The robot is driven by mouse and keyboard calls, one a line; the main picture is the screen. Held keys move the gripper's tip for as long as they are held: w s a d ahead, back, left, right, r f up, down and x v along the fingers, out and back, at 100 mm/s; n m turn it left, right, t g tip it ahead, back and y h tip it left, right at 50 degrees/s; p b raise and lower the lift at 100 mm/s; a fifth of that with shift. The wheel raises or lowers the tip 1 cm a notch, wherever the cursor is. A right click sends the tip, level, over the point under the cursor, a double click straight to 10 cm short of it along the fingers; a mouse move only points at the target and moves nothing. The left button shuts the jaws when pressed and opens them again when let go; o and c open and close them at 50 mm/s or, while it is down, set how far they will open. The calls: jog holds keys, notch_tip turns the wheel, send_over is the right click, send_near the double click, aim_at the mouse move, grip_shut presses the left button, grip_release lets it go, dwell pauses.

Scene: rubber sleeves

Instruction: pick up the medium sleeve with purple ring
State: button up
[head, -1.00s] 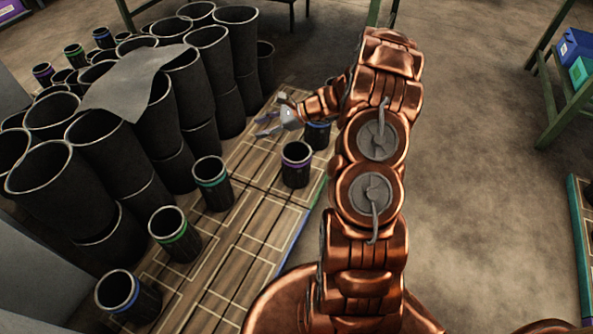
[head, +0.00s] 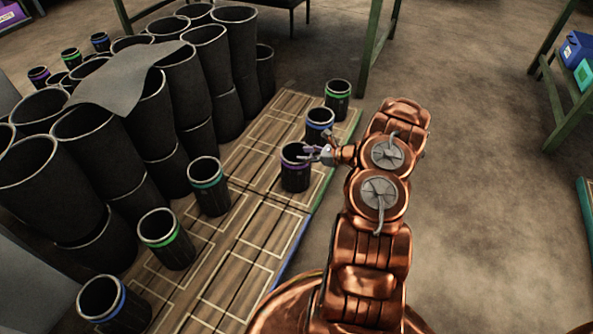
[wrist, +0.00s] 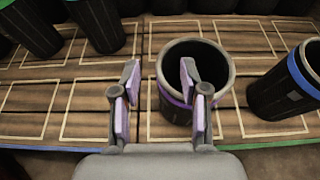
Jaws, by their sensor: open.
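The medium sleeve with the purple ring (head: 295,168) is a black open-topped cylinder standing upright on the wooden pallet (head: 262,205). My gripper (head: 310,153) is open at the sleeve's right side, near its rim, in the head view. In the wrist view the purple-ringed sleeve (wrist: 183,75) stands just ahead, right of centre. There my gripper (wrist: 160,80) has its right finger overlapping the sleeve's mouth and its left finger outside the left wall. I cannot tell whether either finger touches it.
A blue-ringed sleeve (head: 319,125) stands close behind, and a green-ringed one (head: 338,98) farther back. A teal-ringed sleeve (head: 208,186) and a green-ringed one (head: 166,238) stand in front left. Large black sleeves (head: 120,150) fill the left. Open floor lies right.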

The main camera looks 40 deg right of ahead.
jog(key=b, duration=0.2)
send_near(290, 162)
jog(key=w+f, duration=0.2)
jog(key=shift+a+r+b+x, duration=0.1)
jog(key=shift+b+x, duration=0.15)
jog(key=shift+x, duration=1.1)
jog(key=shift+a+r+b+x, duration=0.15)
jog(key=shift+b+x, duration=0.1)
jog(key=shift+x, duration=1.1)
jog(key=shift+a+r+b+x, duration=0.1)
jog(key=shift+b+x, duration=0.15)
jog(key=shift+x, duration=1.1)
jog(key=shift+c, duration=0.3)
grip_shut()
